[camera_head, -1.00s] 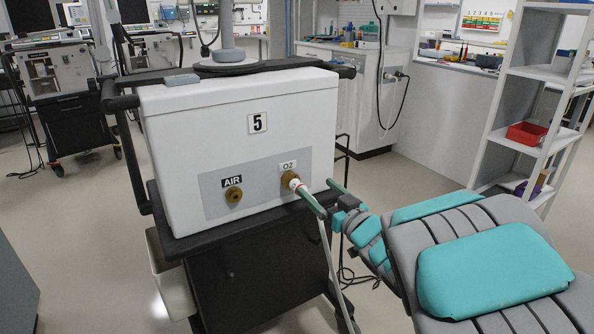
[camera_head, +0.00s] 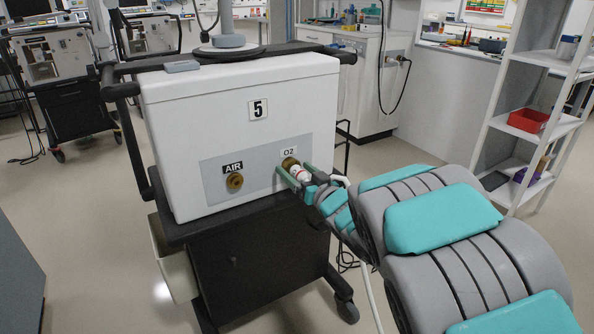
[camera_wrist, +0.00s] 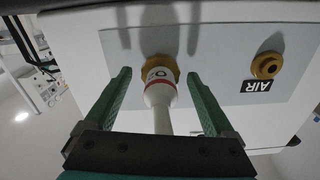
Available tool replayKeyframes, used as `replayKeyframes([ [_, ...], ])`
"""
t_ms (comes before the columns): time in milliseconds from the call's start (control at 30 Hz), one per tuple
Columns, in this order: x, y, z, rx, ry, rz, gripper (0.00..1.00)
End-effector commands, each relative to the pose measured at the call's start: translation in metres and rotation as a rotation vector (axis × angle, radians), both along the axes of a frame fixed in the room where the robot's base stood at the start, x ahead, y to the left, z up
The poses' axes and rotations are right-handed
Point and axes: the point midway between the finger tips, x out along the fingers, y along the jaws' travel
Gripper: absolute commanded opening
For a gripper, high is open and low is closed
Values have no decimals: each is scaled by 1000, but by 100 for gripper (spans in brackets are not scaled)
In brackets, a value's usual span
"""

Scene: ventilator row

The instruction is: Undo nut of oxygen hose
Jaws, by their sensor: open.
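The oxygen hose's white nut (camera_head: 303,175) has a red band and sits in front of the brass O2 port (camera_head: 290,163) on the white ventilator (camera_head: 240,130) marked 5. In the wrist view the nut (camera_wrist: 160,92) overlaps the brass port (camera_wrist: 162,64); I cannot tell whether they are still joined. My gripper (camera_head: 295,176) is open, with green fingers on both sides of the nut. In the wrist view clear gaps show beside the nut between the fingers (camera_wrist: 156,88). The white hose (camera_head: 372,297) runs back past my gripper and hangs down; part of it is hidden by my arm.
The brass AIR port (camera_head: 235,181) is bare, left of the O2 port. The ventilator stands on a black cart (camera_head: 262,275) with a side bin (camera_head: 172,268). A shelf rack (camera_head: 535,60) with a red bin (camera_head: 528,120) stands at the right.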

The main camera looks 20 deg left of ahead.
Motion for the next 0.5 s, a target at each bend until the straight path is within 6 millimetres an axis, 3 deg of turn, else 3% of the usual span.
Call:
replayKeyframes([
  [167, 0, 0, 0, 1, -1, 0, 89],
  [500, 0, 0, 1, 1, -2, 1, 52],
])
